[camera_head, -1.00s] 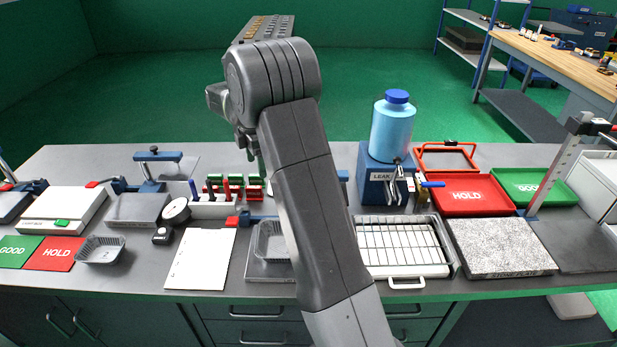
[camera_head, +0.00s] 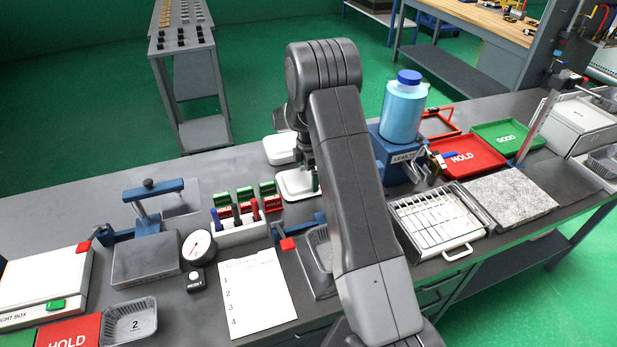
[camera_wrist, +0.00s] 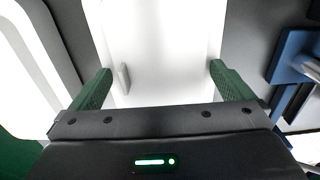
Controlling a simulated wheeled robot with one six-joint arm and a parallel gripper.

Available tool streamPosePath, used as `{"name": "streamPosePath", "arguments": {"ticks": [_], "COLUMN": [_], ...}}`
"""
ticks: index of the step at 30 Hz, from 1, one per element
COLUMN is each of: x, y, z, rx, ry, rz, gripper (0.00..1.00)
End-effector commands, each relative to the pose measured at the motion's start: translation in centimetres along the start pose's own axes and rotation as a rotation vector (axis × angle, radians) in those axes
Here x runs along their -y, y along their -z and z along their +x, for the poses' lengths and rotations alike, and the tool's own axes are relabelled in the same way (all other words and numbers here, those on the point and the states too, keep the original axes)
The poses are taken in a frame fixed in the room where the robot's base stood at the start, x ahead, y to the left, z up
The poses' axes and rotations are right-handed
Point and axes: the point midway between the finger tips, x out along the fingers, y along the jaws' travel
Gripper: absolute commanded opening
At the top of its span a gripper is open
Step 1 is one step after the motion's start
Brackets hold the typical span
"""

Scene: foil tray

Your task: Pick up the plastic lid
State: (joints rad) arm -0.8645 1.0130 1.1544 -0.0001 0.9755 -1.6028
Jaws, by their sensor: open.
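Two white flat pieces with rounded corners lie on the bench behind the marker rack: a nearer one (camera_head: 294,187) and a farther one (camera_head: 279,148). Either could be the plastic lid; I cannot tell for sure which. My gripper (camera_head: 315,183) is over the nearer piece, partly hidden by my arm. In the wrist view my gripper (camera_wrist: 160,85) has its green fingers apart, with a bright white piece (camera_wrist: 170,45) between and beyond them. A small raised tab shows on that piece near the left finger. Contact cannot be told.
A marker rack (camera_head: 240,232) with coloured blocks stands just left of my gripper. A blue bottle (camera_head: 403,105) on a leak-test stand is to the right. A foil tray (camera_head: 145,309) marked 2 lies front left. A blue clamp (camera_wrist: 297,60) is right in the wrist view.

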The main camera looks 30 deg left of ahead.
Motion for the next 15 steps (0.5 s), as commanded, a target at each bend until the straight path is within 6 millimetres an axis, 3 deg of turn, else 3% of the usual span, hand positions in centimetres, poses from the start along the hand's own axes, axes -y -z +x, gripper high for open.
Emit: {"name": "streamPosePath", "arguments": {"ticks": [9, 13, 15], "x": [-0.03, -0.03, -0.03], "y": [0.01, 0.01, 0.01], "z": [0.67, 0.66, 0.65], "rx": [0.000, 0.000, 0.000], "ry": [-0.001, -0.001, -0.001], "rz": [0.000, 0.000, 0.000], "gripper": [1.00, 0.74, 0.72]}}
